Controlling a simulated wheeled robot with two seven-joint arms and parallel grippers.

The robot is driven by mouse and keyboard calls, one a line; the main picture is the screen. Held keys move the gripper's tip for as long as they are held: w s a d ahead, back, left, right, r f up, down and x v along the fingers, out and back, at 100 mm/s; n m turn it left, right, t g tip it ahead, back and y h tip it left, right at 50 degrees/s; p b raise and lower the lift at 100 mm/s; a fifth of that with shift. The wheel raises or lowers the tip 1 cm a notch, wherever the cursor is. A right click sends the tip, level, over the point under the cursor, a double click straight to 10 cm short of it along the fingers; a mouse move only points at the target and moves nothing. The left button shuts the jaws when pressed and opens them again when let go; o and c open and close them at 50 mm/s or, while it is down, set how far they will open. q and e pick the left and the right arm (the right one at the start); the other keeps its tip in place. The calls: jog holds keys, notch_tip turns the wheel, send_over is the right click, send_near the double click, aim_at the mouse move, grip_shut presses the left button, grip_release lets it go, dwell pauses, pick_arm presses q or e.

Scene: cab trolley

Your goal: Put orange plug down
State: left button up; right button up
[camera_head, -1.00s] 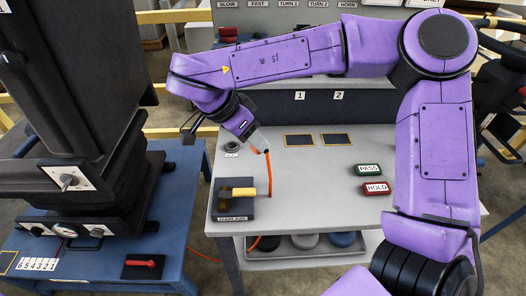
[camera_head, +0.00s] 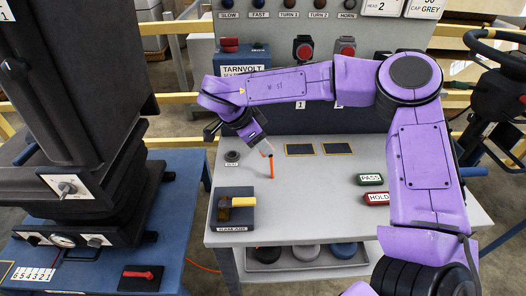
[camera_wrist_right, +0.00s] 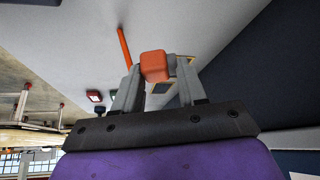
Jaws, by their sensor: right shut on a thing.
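My right gripper (camera_head: 265,151) is above the grey trolley top (camera_head: 310,178), right of a small dark round fitting (camera_head: 232,156). In the right wrist view it is shut on the orange plug (camera_wrist_right: 155,66), which shows as a blocky orange end between the two fingertips. An orange cable or rod (camera_head: 271,167) hangs below the gripper; it also shows in the wrist view (camera_wrist_right: 124,46). I cannot tell whether its lower end touches the top. My left gripper is not in view.
A dark block with a yellow handle (camera_head: 242,202) stands at the trolley's front left. Two dark gold-edged rectangles (camera_head: 300,149) lie behind. Green PASS (camera_head: 371,179) and red HOLD (camera_head: 378,198) blocks are at right. A blue bench (camera_head: 180,215) with dark machinery stands left.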

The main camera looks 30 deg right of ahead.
aim_at(268, 160)
jog(key=f, duration=0.1)
jog(key=w+d+f, duration=0.1)
jog(key=f, duration=0.1)
jog(key=shift+w+d+f, duration=0.15)
jog(key=shift+w+d, duration=0.2)
jog(key=shift+f+p, duration=0.7)
jog(key=shift+f, duration=0.15)
jog(key=shift+a+f, duration=0.1)
jog(key=shift+f, duration=0.1)
jog(key=o, duration=1.2)
jog(key=shift+c, duration=0.2)
jog(key=shift+f+b, duration=0.1)
jog(key=shift+b, duration=0.25)
jog(key=shift+f+b, duration=0.3)
jog(key=shift+b, duration=0.3)
jog(key=v, duration=1.1)
jog(key=shift+d+p, duration=0.25)
jog(key=shift+p, duration=0.05)
jog(key=shift+w+r, duration=0.1)
